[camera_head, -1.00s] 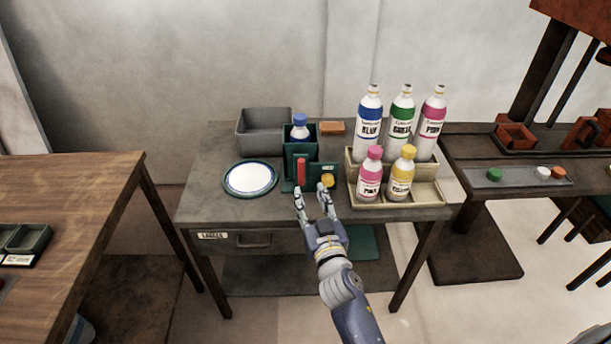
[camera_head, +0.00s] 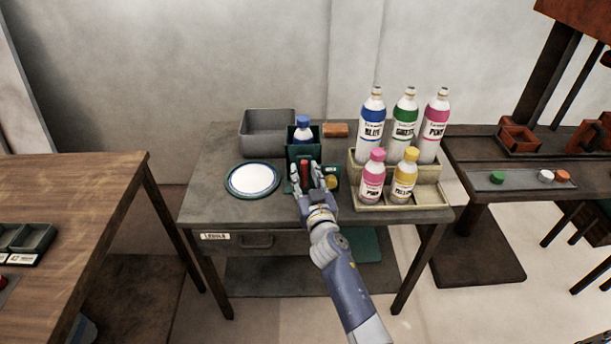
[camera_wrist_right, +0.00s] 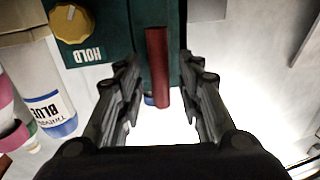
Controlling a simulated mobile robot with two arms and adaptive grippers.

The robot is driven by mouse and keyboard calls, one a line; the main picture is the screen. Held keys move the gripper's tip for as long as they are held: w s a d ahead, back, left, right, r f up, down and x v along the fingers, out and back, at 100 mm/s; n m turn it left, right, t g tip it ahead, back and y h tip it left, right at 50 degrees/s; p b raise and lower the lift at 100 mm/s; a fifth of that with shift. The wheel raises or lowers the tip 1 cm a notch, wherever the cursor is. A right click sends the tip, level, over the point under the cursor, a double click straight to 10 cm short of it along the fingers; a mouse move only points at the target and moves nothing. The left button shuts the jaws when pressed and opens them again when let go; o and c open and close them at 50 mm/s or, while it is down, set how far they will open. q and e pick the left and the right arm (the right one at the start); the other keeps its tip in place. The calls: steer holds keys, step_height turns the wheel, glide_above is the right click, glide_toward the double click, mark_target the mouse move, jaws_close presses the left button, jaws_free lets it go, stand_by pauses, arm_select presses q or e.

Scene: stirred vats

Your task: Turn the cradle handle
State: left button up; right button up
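The dark green cradle (camera_head: 301,150) stands on the grey table and holds a small white bottle with a blue cap (camera_head: 303,127). Its red handle (camera_head: 305,172) stands upright at the front. In the right wrist view the red handle (camera_wrist_right: 157,68) lies between the two fingers of my right gripper (camera_wrist_right: 160,95), with a visible gap on each side. My right gripper (camera_head: 308,178) is open around the handle in the head view. A yellow knob (camera_wrist_right: 72,24) beside a HOLD label sits on the cradle's green face. My left gripper is not in view.
A crate (camera_head: 420,196) with several labelled bottles stands just right of the cradle. A white round plate (camera_head: 252,180) lies to the left, and a grey bin (camera_head: 266,128) stands behind. The table's front left is clear.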

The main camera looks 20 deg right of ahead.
jaws_close()
steer(key=shift+a+r+n+g+p, duration=0.15)
steer(key=shift+n+g+p, duration=0.15)
steer(key=shift+n+p, duration=0.8)
steer(key=n+p, duration=0.1)
steer(key=n, duration=0.2)
steer(key=shift+a+n+g, duration=0.1)
steer(key=shift+n+g, duration=0.2)
steer(key=n+h+p, duration=0.1)
steer(key=n, duration=0.3)
steer(key=shift+a+g, duration=0.2)
steer(key=shift+g, duration=0.2)
steer(key=n, duration=0.2)
steer(key=n+h, duration=0.1)
steer(key=n, duration=0.1)
steer(key=shift+a+f+n+g+p, duration=0.1)
steer(key=shift+f+n+g+p, duration=0.2)
steer(key=shift+f, duration=0.1)
